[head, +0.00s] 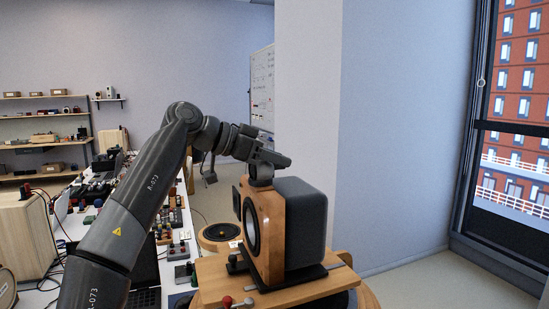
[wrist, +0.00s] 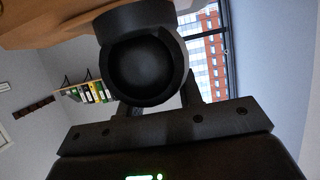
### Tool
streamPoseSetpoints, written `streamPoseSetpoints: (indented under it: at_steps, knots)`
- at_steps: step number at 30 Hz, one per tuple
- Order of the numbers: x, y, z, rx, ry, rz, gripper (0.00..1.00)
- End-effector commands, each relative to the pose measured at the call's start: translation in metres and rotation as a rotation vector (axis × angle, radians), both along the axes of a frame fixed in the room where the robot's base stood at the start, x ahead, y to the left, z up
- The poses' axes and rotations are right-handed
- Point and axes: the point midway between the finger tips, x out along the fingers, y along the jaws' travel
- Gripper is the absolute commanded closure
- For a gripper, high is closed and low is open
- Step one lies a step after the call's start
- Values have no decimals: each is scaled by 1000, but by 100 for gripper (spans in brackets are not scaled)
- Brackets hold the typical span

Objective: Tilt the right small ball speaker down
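A small black ball speaker (head: 260,173) sits on top of a large wooden-sided speaker (head: 270,222) in the head view. In the wrist view the ball speaker (wrist: 145,66) is large, with its round dark face inside a thick rim. My gripper (head: 276,158) is right at the top of the ball in the head view. In the wrist view my gripper's fingers (wrist: 160,102) stand apart. The ball covers much of the left finger, and the right finger shows beside its lower right edge. Whether they touch the ball is hidden.
The large speaker stands on a wooden stand (head: 212,274) with knobs. A workbench (head: 38,296) with electronics and another wooden speaker (head: 22,240) are at left. A wall corner (head: 307,110) rises close behind the large speaker. Floor at right (head: 440,287) is clear.

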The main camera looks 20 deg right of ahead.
Motion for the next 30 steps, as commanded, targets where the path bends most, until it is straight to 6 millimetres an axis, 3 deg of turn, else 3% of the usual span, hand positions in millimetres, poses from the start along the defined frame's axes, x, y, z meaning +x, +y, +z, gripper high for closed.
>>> streamPoseSetpoints:
  at_steps: [13,23,30]
  knots:
    - [0,0,0,1,1,0,100]
    - [0,2,-2,-11,4,-1,100]
    - [0,5,0,-112,5,-1,100]
